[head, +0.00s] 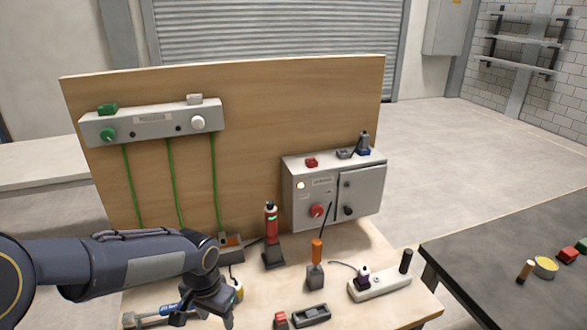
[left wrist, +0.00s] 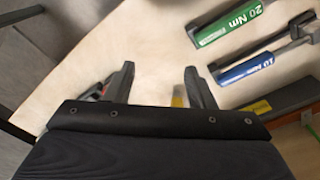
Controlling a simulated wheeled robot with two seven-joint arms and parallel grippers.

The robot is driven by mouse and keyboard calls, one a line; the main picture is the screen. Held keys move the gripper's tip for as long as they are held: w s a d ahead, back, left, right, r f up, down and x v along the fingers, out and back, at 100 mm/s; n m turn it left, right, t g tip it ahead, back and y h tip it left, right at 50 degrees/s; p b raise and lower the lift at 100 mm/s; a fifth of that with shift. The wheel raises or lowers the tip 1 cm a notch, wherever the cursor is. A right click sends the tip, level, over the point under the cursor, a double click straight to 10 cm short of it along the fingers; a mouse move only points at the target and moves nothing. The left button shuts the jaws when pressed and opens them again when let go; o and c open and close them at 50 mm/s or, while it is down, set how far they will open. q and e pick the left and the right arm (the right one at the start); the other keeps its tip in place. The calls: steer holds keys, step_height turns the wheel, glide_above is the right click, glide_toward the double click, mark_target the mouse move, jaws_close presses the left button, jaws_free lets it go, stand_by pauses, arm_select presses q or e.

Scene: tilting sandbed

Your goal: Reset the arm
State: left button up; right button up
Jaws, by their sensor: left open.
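My left arm comes in from the left of the head view, and its gripper (head: 224,308) hangs low over the front left of the wooden workbench (head: 255,290). In the left wrist view the two dark fingers (left wrist: 158,75) stand wide apart with bare light wood between their tips. Nothing is held. A small yellow piece shows beside the right finger, partly hidden by the gripper. My right gripper is not in view.
A green 20 Nm tool (left wrist: 228,22) and a blue 10 Nm tool (left wrist: 246,68) lie right of the fingers in the wrist view. An orange-handled screwdriver (head: 317,250), a red-and-black tool (head: 270,225) and a power strip (head: 380,284) stand right of the gripper. A grey control box (head: 318,190) stands behind.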

arm_select(q)
steer(key=s+a+r+n+t+h, duration=0.1)
steer(key=s+a+r+n+t, duration=0.1)
steer(key=s, duration=0.8)
steer(key=s+a+r+n+t+h, duration=0.1)
steer(key=s+r+n+t+h, duration=0.1)
steer(key=s+r, duration=0.5)
steer(key=s+n+t, duration=0.1)
steer(key=s+n, duration=0.1)
steer(key=s, duration=0.1)
steer(key=shift+a+r+h, duration=0.2)
steer(key=shift+a+h, duration=0.1)
steer(key=shift+a, duration=0.05)
steer(key=shift+s, duration=0.1)
stand_by(0.5)
